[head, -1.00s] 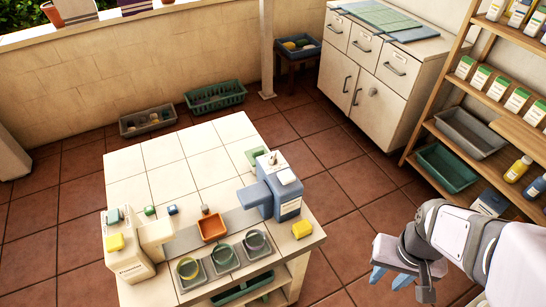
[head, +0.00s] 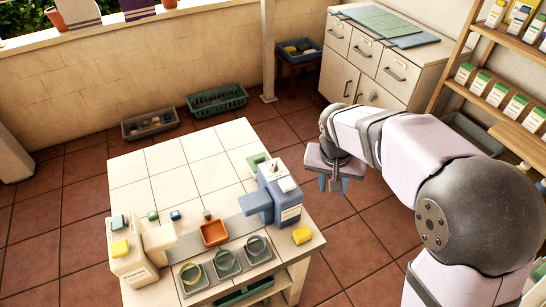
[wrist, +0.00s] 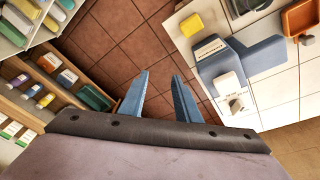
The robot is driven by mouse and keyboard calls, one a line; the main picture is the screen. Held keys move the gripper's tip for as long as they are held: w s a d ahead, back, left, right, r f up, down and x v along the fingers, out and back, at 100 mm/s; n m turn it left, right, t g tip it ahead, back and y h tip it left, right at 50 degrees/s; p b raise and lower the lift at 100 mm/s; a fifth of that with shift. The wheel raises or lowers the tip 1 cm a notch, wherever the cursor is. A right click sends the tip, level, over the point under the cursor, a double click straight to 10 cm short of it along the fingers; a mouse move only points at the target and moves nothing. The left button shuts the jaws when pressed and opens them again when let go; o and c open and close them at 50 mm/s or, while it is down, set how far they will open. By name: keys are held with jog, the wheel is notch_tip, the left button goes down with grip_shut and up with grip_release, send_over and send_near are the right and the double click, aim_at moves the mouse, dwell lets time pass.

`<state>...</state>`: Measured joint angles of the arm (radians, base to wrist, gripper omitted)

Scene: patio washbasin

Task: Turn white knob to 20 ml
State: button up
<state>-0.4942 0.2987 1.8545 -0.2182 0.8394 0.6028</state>
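A blue dispenser (head: 290,207) with a spout to the left stands at the right edge of the tiled table. It also shows in the wrist view (wrist: 208,65). A white dial panel (wrist: 227,86) on it has small printed marks and a pale knob (wrist: 237,104). The marks and the knob's setting are too small to read. My gripper (head: 333,186) is in the air to the right of the dispenser, apart from it. In the wrist view its two blue fingers (wrist: 161,76) are spread, with only floor between them.
A cream dispenser (head: 131,267) stands at the table's left front. Several round dishes, an orange tray (head: 214,233) and a yellow block (head: 302,235) are near the blue dispenser. The back tiles (head: 188,151) are mostly clear. A cabinet (head: 350,80) and shelves stand behind my arm.

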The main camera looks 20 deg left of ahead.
jog(key=t+p, duration=0.1)
jog(key=t, duration=0.1)
send_near(274, 163)
jog(key=shift+y, duration=0.4)
jog(key=shift+d+p+x, duration=0.1)
jog(key=shift+p+x, duration=0.65)
jog(key=shift+x, duration=1.35)
jog(key=shift+d+p+x, duration=0.15)
jog(key=shift+p+x, duration=0.6)
jog(key=shift+x, duration=1.35)
jog(key=shift+c, duration=0.6)
grip_shut()
